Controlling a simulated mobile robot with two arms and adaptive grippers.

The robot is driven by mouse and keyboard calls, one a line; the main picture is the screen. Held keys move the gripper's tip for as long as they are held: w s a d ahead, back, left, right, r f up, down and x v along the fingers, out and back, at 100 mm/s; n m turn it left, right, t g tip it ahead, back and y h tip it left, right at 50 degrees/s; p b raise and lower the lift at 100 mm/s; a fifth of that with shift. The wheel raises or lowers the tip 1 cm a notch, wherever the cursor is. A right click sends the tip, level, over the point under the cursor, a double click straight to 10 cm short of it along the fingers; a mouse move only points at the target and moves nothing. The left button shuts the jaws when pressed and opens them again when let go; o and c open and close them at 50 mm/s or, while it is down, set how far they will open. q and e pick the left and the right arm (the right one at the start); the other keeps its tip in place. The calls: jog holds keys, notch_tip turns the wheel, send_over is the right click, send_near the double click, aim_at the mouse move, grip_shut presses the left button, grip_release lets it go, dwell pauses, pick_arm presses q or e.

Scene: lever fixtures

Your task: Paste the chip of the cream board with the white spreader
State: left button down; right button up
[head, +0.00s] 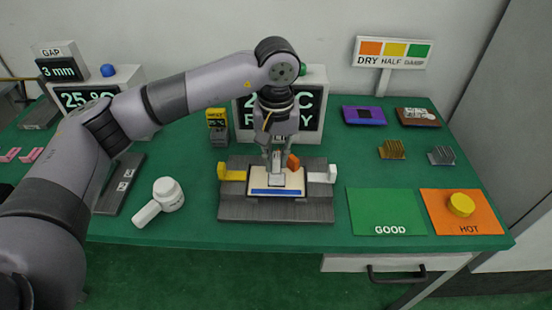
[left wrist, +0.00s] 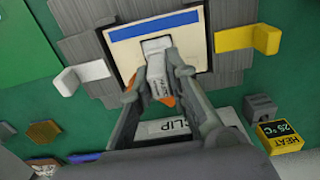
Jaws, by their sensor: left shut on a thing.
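The cream board (head: 259,181) with a blue strip along its near edge lies in the grey fixture (head: 275,212). My left gripper (head: 279,158) points down over the board's middle. In the left wrist view the left gripper (left wrist: 157,78) is shut on the white spreader (left wrist: 157,50), whose end is over the board (left wrist: 193,45). I cannot tell whether it touches. The chip is hidden beneath the spreader and gripper. An orange piece (head: 293,162) shows beside the gripper. My right gripper is not in view.
A yellow lever (head: 231,174) is left of the board and a white lever (head: 322,176) is right of it. A white round-headed tool (head: 160,200) lies to the left. A green GOOD mat (head: 386,208) and an orange HOT mat (head: 480,218) with a yellow knob (head: 461,204) lie right.

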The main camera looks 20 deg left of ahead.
pick_arm(q)
notch_tip(320, 180, up, 3)
jog(key=shift+r+p, duration=0.1)
jog(key=shift+p, duration=0.55)
jog(key=shift+r, duration=0.35)
notch_tip(320, 180, up, 2)
jog(key=shift+r+p, duration=0.25)
jog(key=shift+p, duration=0.6)
jog(key=shift+r, duration=0.25)
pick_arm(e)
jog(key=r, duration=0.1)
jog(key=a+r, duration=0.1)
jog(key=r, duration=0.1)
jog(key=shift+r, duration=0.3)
pick_arm(q)
jog(key=shift+s, duration=0.1)
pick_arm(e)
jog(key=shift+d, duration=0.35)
pick_arm(q)
jog(key=s+a+m+p, duration=0.2)
jog(key=s+a+m, duration=0.1)
jog(key=s, duration=0.6)
jog(key=shift+s+a, duration=0.35)
jog(key=shift+a, duration=0.1)
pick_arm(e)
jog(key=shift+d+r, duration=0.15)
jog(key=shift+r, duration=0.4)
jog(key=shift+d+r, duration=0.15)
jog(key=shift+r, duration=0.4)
